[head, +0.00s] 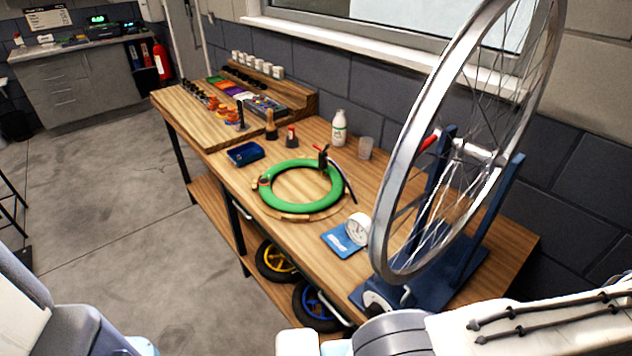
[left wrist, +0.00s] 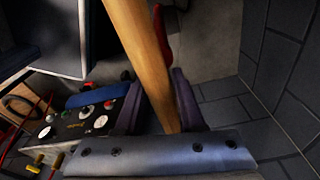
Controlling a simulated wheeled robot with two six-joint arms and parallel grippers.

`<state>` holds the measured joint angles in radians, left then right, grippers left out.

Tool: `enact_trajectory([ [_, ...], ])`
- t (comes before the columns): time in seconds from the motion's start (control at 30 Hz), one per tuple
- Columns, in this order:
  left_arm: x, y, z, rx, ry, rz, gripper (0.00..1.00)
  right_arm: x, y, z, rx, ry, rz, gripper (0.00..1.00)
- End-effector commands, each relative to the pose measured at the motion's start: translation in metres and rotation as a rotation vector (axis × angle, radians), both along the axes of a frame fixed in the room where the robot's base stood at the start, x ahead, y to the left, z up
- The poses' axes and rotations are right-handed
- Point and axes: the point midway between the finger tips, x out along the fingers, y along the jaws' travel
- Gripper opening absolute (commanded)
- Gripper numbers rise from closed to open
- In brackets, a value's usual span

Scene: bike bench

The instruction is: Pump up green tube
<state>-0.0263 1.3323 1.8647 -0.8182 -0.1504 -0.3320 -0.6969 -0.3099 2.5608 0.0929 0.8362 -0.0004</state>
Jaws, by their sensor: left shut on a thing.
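A white round gauge (head: 358,229) stands on a blue plate (head: 338,241) in front of the tube. In the left wrist view my left gripper (left wrist: 158,82) is shut on a tan wooden bar (left wrist: 141,38), which rises between its dark fingers. My left gripper is not visible in the head view. My right gripper is out of both views.
A large wheel (head: 398,180) stands upright in a blue truing stand (head: 480,225) on the right of the bench. A blue tray (head: 245,154), a white bottle (head: 339,127) and a grey cup (head: 365,147) stand behind the tube. A panel with knobs and dials (left wrist: 85,125) shows in the left wrist view.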

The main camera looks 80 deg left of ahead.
Motion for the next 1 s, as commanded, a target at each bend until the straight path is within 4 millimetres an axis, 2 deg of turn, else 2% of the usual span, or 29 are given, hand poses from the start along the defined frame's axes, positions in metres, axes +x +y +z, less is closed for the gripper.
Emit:
enact_trajectory([
  [0.03, -0.006, -0.002, 0.022, 0.000, 0.009, -0.012, 0.00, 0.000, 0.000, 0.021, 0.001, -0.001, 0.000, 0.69],
  [0.1, -0.006, -0.002, 0.039, 0.000, 0.010, -0.012, 0.00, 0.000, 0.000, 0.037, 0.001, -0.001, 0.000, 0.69],
  [1.0, -0.006, -0.002, 0.228, 0.000, 0.010, -0.011, 0.00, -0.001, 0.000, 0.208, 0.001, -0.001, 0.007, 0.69],
])
